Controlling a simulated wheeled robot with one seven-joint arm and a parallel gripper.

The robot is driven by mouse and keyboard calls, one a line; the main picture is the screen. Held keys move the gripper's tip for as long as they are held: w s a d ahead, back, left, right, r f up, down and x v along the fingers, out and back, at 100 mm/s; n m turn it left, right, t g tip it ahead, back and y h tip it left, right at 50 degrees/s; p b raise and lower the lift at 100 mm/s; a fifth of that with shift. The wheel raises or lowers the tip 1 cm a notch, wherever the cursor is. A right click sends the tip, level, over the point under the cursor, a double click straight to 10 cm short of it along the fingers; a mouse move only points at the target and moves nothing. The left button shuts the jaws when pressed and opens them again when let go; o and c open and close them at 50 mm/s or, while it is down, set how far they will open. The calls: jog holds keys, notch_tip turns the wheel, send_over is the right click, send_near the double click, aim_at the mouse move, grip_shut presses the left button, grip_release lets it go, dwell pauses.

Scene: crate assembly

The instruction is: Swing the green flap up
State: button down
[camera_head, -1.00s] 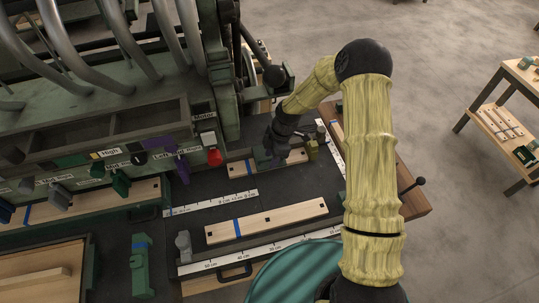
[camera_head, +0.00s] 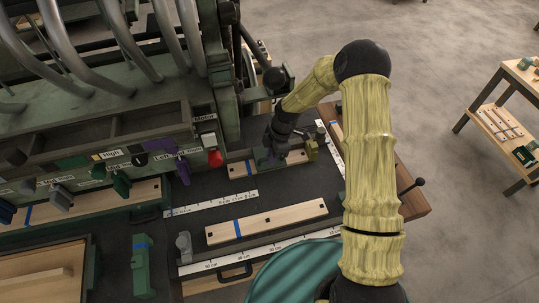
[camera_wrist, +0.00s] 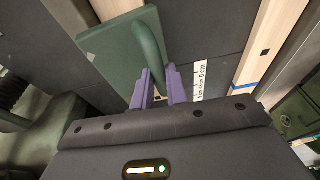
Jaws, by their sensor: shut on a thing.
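The green flap (camera_wrist: 110,50) shows in the wrist view as a flat green plate with a thick curved green handle (camera_wrist: 151,45). My gripper (camera_wrist: 159,76) has purple fingers, one on each side of the handle's lower end, and is shut on it. In the head view my gripper (camera_head: 275,155) is low over the far part of the dark machine table. The flap is small and mostly hidden behind my wrist there, so its tilt is hard to tell.
A wooden strip with a blue band (camera_head: 268,220) lies nearer on the table, beside white rulers (camera_head: 212,203). Another strip (camera_head: 240,169) lies by my gripper. An olive block (camera_head: 311,149) stands just right of it. The green machine with a red knob (camera_head: 215,158) rises at left.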

jog(key=shift+w+a+r+g+p, duration=0.15)
jog(key=shift+r+p, duration=0.15)
jog(key=shift+r, duration=0.15)
jog(key=shift+w+r+g+p, duration=0.15)
jog(key=shift+r+p, duration=0.1)
jog(key=shift+r, duration=0.15)
jog(key=shift+w+a+r+p, duration=0.1)
jog(key=shift+w+r+p, duration=0.2)
jog(key=shift+r+p, duration=0.15)
jog(key=shift+w+r+g, duration=0.3)
jog(key=shift+r+g, duration=0.1)
jog(key=shift+a, duration=0.1)
jog(key=shift+w+a+r+g+p, duration=0.2)
jog(key=shift+w+r+g+p, duration=0.2)
jog(key=shift+w+r+p, duration=0.35)
